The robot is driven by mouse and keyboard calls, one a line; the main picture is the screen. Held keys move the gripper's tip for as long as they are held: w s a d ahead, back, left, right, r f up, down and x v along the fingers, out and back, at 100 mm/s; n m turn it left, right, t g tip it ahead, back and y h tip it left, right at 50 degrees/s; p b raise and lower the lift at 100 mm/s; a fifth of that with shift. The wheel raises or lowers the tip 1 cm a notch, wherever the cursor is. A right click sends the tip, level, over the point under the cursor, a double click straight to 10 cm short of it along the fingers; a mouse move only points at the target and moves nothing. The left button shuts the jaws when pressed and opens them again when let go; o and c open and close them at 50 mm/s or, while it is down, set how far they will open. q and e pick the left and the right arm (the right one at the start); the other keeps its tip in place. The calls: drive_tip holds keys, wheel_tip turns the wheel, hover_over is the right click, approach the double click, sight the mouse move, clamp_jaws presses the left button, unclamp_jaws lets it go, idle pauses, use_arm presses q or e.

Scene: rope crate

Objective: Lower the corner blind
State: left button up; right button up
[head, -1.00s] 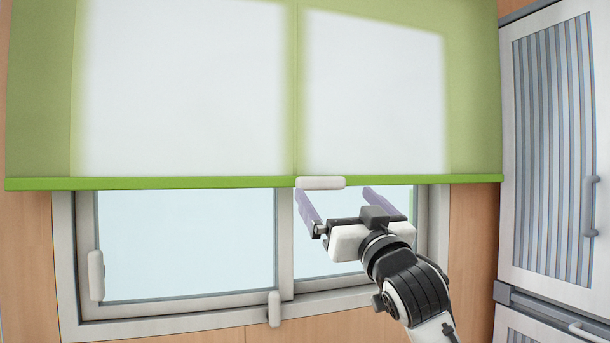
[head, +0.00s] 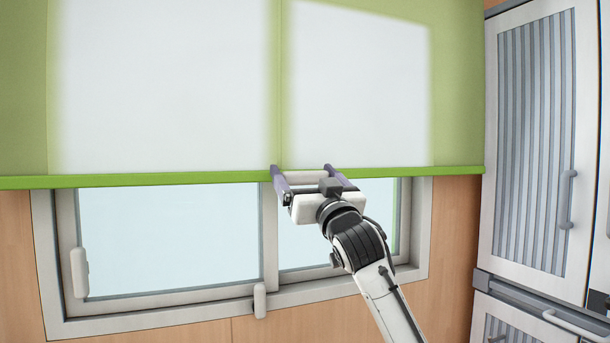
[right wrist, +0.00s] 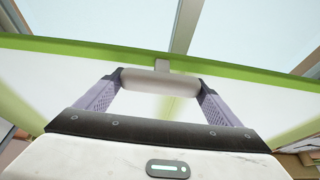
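The green roller blind (head: 160,180) hangs over the upper part of the window, its bright green bottom bar level and well above the sill. A white pull handle (head: 306,177) sits at the bar near the middle. My right gripper (head: 302,171) is at the handle, with one purple finger at each end of it. In the right wrist view the handle (right wrist: 160,82) spans between the dark fingertips (right wrist: 160,80), with no gap showing at either end. A short tab joins it to the green bar (right wrist: 90,52). My left gripper is not in view.
The window frame (head: 160,306) carries a white latch (head: 259,300) at the bottom and a white handle (head: 80,272) at the left. A tall cabinet with a striped door (head: 535,150) stands close on the right. The space before the lower window is clear.

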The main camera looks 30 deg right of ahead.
drive_tip(key=c, duration=0.9)
use_arm(q)
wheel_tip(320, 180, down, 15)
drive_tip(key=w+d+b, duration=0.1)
drive_tip(key=b, duration=1.9)
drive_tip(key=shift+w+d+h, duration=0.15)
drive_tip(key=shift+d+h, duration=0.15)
use_arm(e)
drive_tip(key=shift+f, duration=19.35)
drive_tip(key=shift+c, duration=0.2)
drive_tip(key=shift+w+f, duration=0.1)
drive_tip(key=o, duration=1.3)
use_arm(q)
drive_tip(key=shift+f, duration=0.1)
use_arm(e)
drive_tip(key=shift+o, duration=0.4)
drive_tip(key=v, duration=1)
drive_tip(key=shift+s, duration=0.25)
